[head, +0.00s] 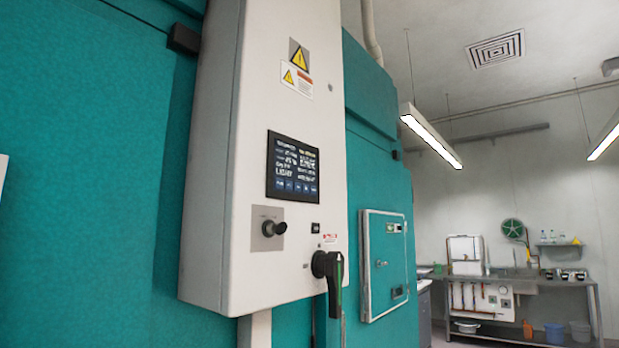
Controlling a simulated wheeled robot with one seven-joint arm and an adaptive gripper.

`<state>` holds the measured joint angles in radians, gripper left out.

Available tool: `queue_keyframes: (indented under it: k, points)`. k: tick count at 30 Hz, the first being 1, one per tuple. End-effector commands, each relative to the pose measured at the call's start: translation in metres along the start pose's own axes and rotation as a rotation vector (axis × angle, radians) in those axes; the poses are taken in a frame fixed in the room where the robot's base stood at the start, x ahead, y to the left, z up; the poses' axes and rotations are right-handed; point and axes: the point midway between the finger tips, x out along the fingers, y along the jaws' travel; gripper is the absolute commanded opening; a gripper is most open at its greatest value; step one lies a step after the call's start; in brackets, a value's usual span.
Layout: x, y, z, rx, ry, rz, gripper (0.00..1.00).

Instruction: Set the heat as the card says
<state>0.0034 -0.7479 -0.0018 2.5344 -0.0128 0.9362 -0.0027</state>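A tall white control box (299,90) is fixed to a teal chamber wall. It carries a dark display screen (292,166) with lines of white text, too small to read for sure. Below the screen is a black knob (272,228) on a grey plate. Lower right is a black rotary handle (330,275) with its grip pointing down. Which control sets the heat cannot be told. No card can be made out for certain; a white edge (2,175) shows at the far left. My gripper is not in view.
A small teal hatch door (384,264) with a light frame is right of the box. At the back right stands a metal bench (545,282) with a sink area, and buckets (554,333) beneath. Open room lies between.

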Motion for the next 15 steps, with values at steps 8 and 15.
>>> queue_keyframes:
  k: [8, 15]
  points:
    - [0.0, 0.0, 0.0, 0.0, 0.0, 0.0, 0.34]
    - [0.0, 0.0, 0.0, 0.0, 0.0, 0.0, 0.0]
